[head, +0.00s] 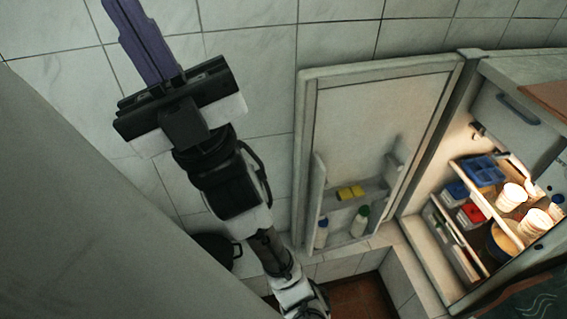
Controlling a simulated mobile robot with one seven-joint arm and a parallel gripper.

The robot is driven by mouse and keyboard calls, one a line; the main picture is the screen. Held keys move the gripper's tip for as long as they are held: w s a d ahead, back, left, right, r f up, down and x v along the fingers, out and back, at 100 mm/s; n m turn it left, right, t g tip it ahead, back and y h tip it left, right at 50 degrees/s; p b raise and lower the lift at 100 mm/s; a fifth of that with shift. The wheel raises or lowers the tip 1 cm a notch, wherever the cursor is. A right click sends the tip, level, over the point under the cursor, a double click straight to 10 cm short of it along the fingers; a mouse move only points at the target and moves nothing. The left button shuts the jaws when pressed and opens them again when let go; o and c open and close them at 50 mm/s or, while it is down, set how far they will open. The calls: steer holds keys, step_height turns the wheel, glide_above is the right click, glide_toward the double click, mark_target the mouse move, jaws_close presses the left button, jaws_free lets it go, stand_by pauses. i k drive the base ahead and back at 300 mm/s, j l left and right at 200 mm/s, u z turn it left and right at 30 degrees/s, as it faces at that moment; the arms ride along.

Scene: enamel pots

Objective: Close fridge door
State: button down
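The fridge door (365,130) stands wide open at the centre right of the head view, its inner side facing me. Its hinge side meets the fridge (440,150) on the right, and its free edge is on the left. My gripper (122,12) is at the upper left, apart from the door. Its long purple fingers lie together at the middle of the black hand and look shut, with nothing seen between them. The fingertips run to the top edge of the picture.
The door shelf holds bottles (361,220) and yellow items (350,193). The lit fridge holds white cups (511,197), a blue tray (483,170) and other containers. A dark pot (216,251) stands low behind my arm. A tiled wall (335,40) is behind the door; a grey surface fills the lower left.

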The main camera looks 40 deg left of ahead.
mark_target(356, 122)
steer(key=l+u, duration=0.35)
steer(key=k+l+u, duration=0.1)
steer(key=u, duration=0.3)
steer(key=k+l+u, duration=0.1)
steer(key=u, duration=0.25)
steer(key=i+l, duration=0.1)
steer(key=i, duration=0.4)
